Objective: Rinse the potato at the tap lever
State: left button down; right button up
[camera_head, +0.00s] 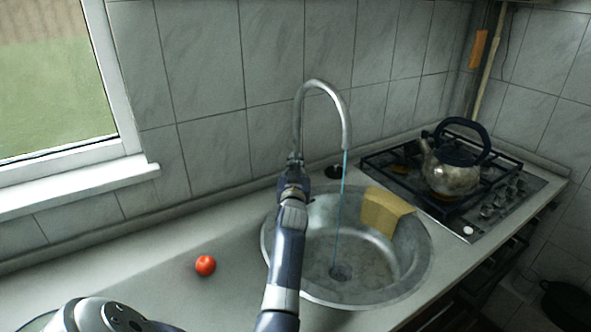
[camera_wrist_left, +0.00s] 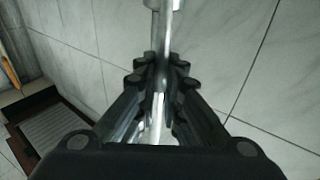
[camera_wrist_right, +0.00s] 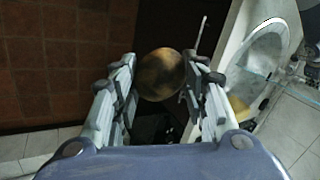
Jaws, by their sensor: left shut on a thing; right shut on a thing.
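The tap (camera_head: 346,125) is a curved metal spout behind the sink. A thin bluish stream (camera_head: 340,215) falls from it into the basin. My left gripper (camera_head: 294,166) is at the tap's base; in the left wrist view its fingers (camera_wrist_left: 160,85) are shut on the bright metal tap lever (camera_wrist_left: 158,110), mostly hidden between them. The brown, round potato (camera_wrist_right: 161,73) shows only in the right wrist view. My right gripper (camera_wrist_right: 160,84) is shut on it from both sides, over the dark floor area and away from the sink.
The round metal sink (camera_head: 409,273) holds a yellow block (camera_head: 385,211) against its far right wall. A red tomato (camera_head: 205,265) lies on the counter (camera_head: 140,267) left of the sink. A kettle (camera_head: 452,170) stands on the stove (camera_head: 500,207) at right. The counter around the tomato is clear.

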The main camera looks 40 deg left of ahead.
pick_arm(q)
jog(key=shift+s+d+f+b, duration=0.1)
jog(key=shift+s+d+b, duration=0.05)
jog(key=shift+b, duration=0.2)
jog(key=c, duration=1.7)
grip_release()
jog(key=shift+f, duration=0.15)
jog(key=v, duration=0.7)
jog(key=shift+f, duration=0.15)
jog(key=shift+d, duration=0.1)
